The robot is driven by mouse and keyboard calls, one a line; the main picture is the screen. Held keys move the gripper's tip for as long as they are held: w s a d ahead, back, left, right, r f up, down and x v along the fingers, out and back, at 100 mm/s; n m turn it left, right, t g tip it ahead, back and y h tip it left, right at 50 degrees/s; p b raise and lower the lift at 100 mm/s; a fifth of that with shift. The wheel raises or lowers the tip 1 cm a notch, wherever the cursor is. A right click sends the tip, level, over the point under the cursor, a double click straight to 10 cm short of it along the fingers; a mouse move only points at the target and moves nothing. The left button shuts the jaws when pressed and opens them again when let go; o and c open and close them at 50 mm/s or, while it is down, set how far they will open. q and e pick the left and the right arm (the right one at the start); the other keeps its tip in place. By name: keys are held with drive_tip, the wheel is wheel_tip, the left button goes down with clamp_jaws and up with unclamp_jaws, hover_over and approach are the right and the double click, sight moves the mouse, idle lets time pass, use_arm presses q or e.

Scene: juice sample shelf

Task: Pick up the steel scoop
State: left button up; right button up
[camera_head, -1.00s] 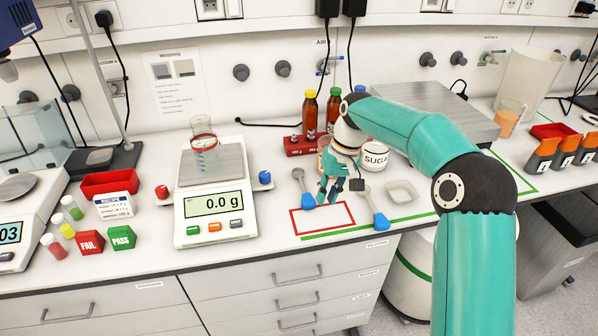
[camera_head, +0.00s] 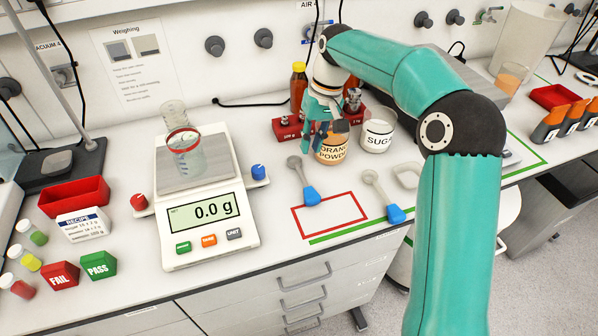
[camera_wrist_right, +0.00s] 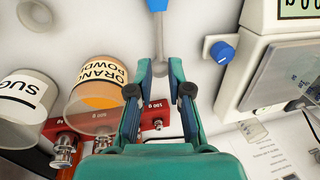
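Two grey scoops with blue handles lie on the white bench: a left scoop (camera_head: 301,177) beside the orange powder jar (camera_head: 332,150), and a right scoop (camera_head: 378,190) in front of the sugar jar (camera_head: 376,135). I cannot tell by material which one is steel. Contact is not visible. My left gripper is out of view.
A scale (camera_head: 207,219) reading 0.0 g bears a glass beaker (camera_head: 186,157) left of the scoops. A red-outlined rectangle (camera_head: 328,234) lies empty at the front. A pale dish (camera_head: 407,175) sits to the right.

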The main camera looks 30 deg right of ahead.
hover_over(304, 178)
drive_tip(key=d, duration=0.1)
wheel_tip(304, 178, down, 4)
drive_tip(key=shift+w+d+f, duration=0.1)
drive_tip(key=shift+w+f, duration=0.05)
drive_tip(key=shift+f, duration=0.1)
drive_tip(key=shift+s+a+f+p, duration=0.1)
drive_tip(key=shift+a+f+p, duration=0.1)
drive_tip(key=shift+f, duration=0.75)
drive_tip(key=shift+s+a+f+p, duration=0.1)
drive_tip(key=shift+a+f, duration=0.05)
drive_tip(key=shift+f, duration=0.8)
drive_tip(key=shift+a+f+p, duration=0.15)
drive_tip(key=shift+a+f, duration=0.05)
drive_tip(key=shift+f, duration=0.75)
clamp_jaws()
